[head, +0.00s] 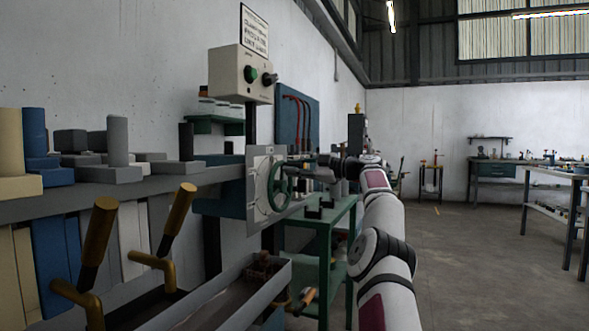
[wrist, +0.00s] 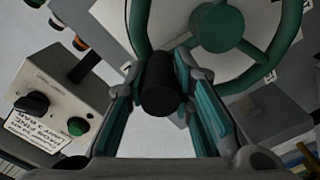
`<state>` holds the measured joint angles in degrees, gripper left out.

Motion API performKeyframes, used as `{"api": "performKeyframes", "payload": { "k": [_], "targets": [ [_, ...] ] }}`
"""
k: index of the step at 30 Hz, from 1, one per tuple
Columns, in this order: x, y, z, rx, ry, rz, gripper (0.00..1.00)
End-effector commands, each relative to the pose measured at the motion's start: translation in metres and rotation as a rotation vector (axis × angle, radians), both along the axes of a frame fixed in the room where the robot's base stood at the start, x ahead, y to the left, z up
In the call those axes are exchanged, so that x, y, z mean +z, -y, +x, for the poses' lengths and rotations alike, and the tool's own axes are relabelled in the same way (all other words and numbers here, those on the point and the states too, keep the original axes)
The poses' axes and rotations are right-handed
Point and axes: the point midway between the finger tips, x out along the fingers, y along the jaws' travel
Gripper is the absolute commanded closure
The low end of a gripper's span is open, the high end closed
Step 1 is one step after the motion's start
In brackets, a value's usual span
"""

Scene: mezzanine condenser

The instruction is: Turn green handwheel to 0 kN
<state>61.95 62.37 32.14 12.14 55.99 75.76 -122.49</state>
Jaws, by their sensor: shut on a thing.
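The green handwheel (head: 279,187) stands upright on a pale grey plate (head: 258,208) at the middle of the head view. In the wrist view its green rim and spokes (wrist: 277,50) fill the upper right. A black knob (wrist: 161,85) sits at the rim, between the teal-padded fingers of my gripper (wrist: 160,92). My gripper is shut on this knob. In the head view my gripper (head: 310,162) reaches the wheel from the right and is small there. I cannot read any kN scale or pointer.
A control box (head: 241,75) with a green button and black knob stands above the wheel; it also shows at left in the wrist view (wrist: 62,100). Brass-handled levers (head: 97,232) and a grey tray (head: 225,292) are at lower left. A green table (head: 322,225) stands close below my arm. Open floor lies right.

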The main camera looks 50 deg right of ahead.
Motion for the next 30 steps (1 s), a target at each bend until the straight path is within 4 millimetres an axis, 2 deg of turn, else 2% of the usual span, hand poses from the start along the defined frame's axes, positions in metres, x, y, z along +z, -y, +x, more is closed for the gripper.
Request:
{"api": "performKeyframes", "payload": {
  "k": [20,21,23,30],
  "targets": [
    [-0.0027,-0.0016,0.0006,0.008,0.013,-0.05,1.0],
    [-0.0028,-0.0016,0.0006,0.008,0.013,-0.05,0.69],
    [-0.0029,-0.0016,0.0007,0.007,0.012,-0.05,0.57],
    [-0.0045,-0.0011,0.0008,0.008,0.01,-0.05,0.57]
  ]
}}
